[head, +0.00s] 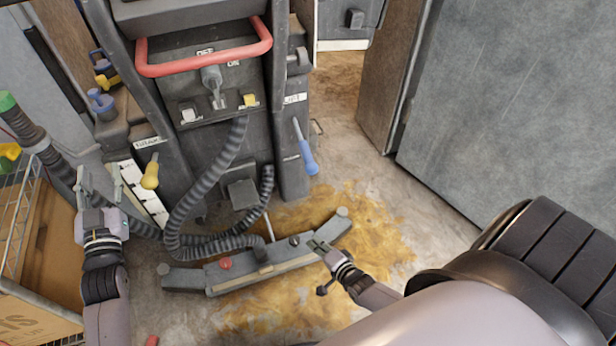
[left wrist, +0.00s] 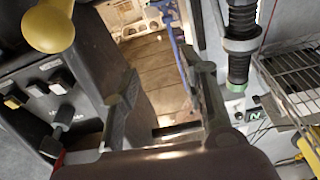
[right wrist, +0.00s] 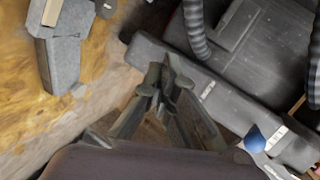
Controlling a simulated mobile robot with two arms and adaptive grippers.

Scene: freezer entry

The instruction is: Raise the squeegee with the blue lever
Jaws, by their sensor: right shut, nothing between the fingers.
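The blue lever (head: 306,150) is on the right post of the dark floor machine, its handle slanting down to the right. Its blue tip (right wrist: 256,138) shows at the lower right in the right wrist view. The squeegee (head: 216,276) is a long grey bar low over the wet floor; part of it shows at the upper left in the right wrist view (right wrist: 60,65). My right gripper (head: 318,249) is shut and empty, below the blue lever and by the squeegee's right half in the head view. My left gripper (head: 100,184) is open and empty, left of the yellow lever.
A yellow-knobbed lever (head: 151,172) is on the machine's left post. A ribbed hose (head: 205,180) loops in front of the machine. A wire rack (head: 20,215) with a cardboard box is at the left. A brown puddle (head: 370,230) covers the floor; a grey door (head: 510,100) stands right.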

